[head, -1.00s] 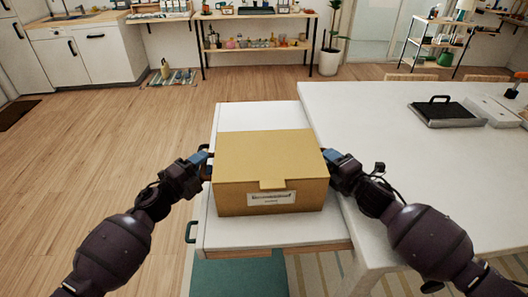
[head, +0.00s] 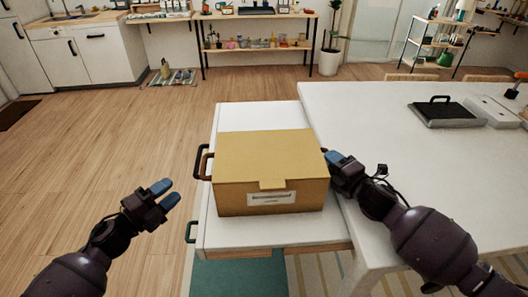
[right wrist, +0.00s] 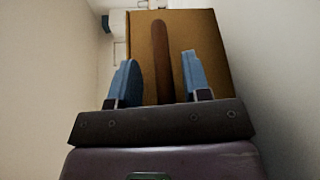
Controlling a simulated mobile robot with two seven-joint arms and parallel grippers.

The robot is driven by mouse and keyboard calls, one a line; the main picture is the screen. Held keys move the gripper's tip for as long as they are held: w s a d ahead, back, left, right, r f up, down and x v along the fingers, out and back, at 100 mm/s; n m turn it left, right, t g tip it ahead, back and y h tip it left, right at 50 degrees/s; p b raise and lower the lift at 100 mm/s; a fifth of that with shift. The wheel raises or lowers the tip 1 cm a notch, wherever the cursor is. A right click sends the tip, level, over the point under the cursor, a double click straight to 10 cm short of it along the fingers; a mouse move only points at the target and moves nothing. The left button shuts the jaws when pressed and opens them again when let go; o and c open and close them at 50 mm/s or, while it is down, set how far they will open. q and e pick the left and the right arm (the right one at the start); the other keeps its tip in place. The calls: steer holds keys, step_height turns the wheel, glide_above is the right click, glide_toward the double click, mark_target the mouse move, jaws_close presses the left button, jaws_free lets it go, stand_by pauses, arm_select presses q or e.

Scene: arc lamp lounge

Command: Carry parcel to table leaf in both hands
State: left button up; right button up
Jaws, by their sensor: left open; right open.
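The parcel (head: 268,165) is a brown box with a white label on its front. It sits on the white table leaf (head: 232,233), beside the larger table. A brown handle (head: 203,162) sticks out from its left side. My left gripper (head: 170,194) is open and empty, apart from the parcel, to its lower left. My right gripper (head: 332,158) is at the parcel's right side. In the right wrist view, its blue fingers (right wrist: 160,80) are open on either side of the brown handle (right wrist: 161,60), with gaps showing.
The big white table (head: 400,150) adjoins the leaf on the right, with a black tray-like case (head: 445,112) on it. A dark handle (head: 190,231) sticks out at the leaf's left edge.

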steer(key=v, duration=1.1)
steer(key=shift+s, duration=0.1)
